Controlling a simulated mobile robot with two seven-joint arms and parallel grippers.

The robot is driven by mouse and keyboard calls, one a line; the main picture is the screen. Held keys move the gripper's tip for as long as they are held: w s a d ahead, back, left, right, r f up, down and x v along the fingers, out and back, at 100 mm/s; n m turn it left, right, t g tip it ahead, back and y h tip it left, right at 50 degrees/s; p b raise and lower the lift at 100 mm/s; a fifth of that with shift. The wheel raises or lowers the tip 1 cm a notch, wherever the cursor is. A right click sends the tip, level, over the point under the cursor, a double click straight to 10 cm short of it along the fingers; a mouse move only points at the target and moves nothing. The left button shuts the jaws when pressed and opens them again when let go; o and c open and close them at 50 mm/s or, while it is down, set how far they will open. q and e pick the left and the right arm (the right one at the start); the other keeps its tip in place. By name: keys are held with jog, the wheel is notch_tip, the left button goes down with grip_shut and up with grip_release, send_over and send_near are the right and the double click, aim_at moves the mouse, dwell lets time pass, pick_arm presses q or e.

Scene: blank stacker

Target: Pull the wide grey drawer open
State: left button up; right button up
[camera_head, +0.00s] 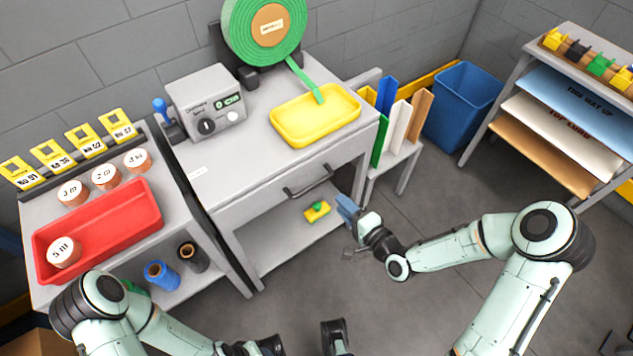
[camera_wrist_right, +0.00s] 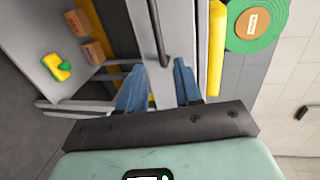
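The wide grey drawer (camera_head: 264,205) is under the top of the middle bench and looks shut. Its dark bar handle (camera_head: 312,182) is on the front; it also shows in the right wrist view (camera_wrist_right: 159,32). My right gripper (camera_head: 346,209) has blue fingers and is open and empty, right of and below the handle in the head view. In the right wrist view the handle's near end appears between the two fingertips (camera_wrist_right: 160,66), but the handle looks apart from them. My left arm shows at the lower left; its fingers are not visible.
A yellow tray (camera_head: 315,135) and grey device (camera_head: 205,105) stand on the bench top. A yellow-green object (camera_head: 317,211) lies on the shelf below. Right of the bench is a small stand (camera_head: 397,160) with coloured boards. The floor in front is clear.

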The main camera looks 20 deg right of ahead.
aim_at(319, 181)
jog(key=b+x, duration=0.2)
jog(key=x, duration=1)
pick_arm(q)
jog(key=shift+w+a+f+t, duration=0.15)
jog(key=shift+w+f, duration=0.3)
jog(key=shift+f, duration=0.1)
jog(key=shift+w+a+f+t, duration=0.15)
jog(key=shift+w+f, duration=0.25)
jog(key=shift+f, duration=0.1)
pick_arm(e)
grip_shut()
